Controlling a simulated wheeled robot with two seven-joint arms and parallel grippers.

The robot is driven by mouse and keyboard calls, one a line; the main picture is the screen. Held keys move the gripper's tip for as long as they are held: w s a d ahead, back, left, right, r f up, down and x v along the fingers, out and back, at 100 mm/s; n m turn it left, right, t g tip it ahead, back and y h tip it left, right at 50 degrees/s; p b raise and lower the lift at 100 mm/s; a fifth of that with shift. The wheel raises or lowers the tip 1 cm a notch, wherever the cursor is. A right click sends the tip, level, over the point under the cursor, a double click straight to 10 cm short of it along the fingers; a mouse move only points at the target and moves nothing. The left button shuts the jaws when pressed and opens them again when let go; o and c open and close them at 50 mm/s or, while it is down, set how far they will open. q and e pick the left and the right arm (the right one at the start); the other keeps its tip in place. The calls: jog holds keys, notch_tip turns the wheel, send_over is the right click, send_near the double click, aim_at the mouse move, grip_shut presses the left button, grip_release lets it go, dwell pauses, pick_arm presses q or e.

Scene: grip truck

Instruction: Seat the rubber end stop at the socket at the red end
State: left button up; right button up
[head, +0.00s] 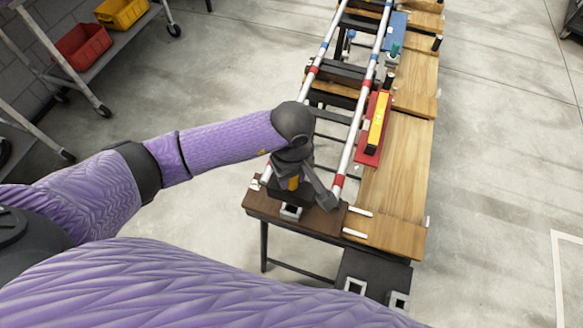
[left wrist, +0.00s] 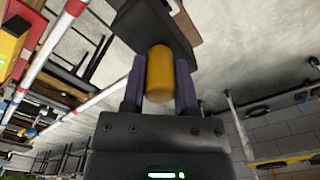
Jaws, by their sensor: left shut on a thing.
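My left gripper (head: 292,177) is over the near end of the long track, and in the left wrist view (left wrist: 160,75) its two fingers close on a yellow grip (left wrist: 160,72). The grip joins a dark block (left wrist: 150,25), which appears to be the rubber end stop. In the head view the dark block (head: 287,194) is partly hidden under my gripper. A pale square socket (head: 291,211) shows just in front of it. I cannot tell whether block and socket touch. A red band (head: 338,181) marks the near end of the right rail. My right gripper is not in view.
Wooden boards (head: 395,170) run along the track's right side, with a red tray (head: 367,150) holding a yellow level (head: 378,122). Two white pegs lie at the near edge. A lower black surface (head: 372,272) has more square fittings. Bins stand on a cart at upper left.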

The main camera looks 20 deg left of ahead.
aim_at(292, 191)
pick_arm(q)
jog(key=shift+f+b, duration=1.35)
jog(key=shift+f, duration=0.6)
jog(key=shift+f+b, duration=1.05)
jog(key=shift+f, duration=0.2)
jog(key=o, duration=1)
jog(key=shift+o, duration=0.2)
notch_tip(292, 191, up, 10)
jog(key=shift+f+p, duration=0.25)
jog(key=shift+p, duration=1)
jog(key=shift+r, duration=0.25)
